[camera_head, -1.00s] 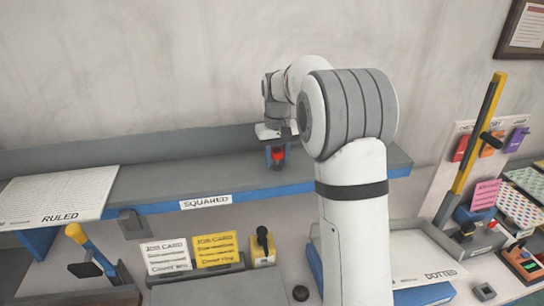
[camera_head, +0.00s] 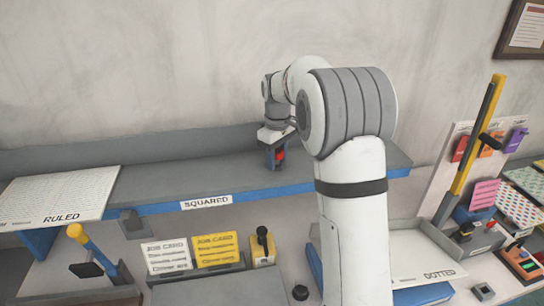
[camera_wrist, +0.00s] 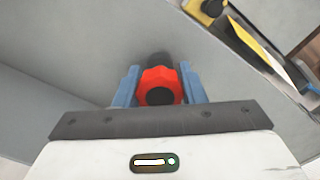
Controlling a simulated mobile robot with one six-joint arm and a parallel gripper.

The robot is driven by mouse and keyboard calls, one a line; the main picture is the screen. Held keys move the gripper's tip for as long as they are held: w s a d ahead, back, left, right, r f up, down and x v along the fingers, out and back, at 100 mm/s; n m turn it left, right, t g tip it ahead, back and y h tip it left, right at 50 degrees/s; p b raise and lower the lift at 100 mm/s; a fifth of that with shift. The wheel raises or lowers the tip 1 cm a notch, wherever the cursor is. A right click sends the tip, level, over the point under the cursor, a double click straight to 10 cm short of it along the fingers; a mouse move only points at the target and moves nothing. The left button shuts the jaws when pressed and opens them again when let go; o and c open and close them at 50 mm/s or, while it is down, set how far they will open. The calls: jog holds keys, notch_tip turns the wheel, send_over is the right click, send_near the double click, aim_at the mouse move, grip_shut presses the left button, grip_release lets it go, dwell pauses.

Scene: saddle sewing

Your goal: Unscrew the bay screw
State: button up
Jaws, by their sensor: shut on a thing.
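The bay screw shows as a red lobed knob with a dark round centre (camera_wrist: 160,86) in the wrist view. It also shows as a small red patch in the head view (camera_head: 281,155), partly covered by my gripper. My gripper (camera_wrist: 159,88) has its two blue fingers on either side of the red knob and is shut on it. In the head view my gripper (camera_head: 277,157) points down over the grey shelf (camera_head: 350,163), behind the SQUARED label. The part of the screw below the knob is mostly hidden.
A RULED paper stack (camera_head: 60,195) lies at the shelf's left end. Job cards (camera_head: 215,250) and a yellow block with a black knob (camera_head: 263,247) stand below the shelf. A yellow-handled lever (camera_head: 478,135) rises at right. The wall is close behind.

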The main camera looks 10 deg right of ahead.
dwell(0.3)
jog(key=n, duration=0.3)
jog(key=shift+f+n, duration=0.1)
jog(key=shift+n, duration=0.2)
jog(key=o, duration=1)
jog(key=shift+o, duration=0.2)
jog(key=shift+r+p, duration=0.55)
jog(key=shift+r, duration=2.05)
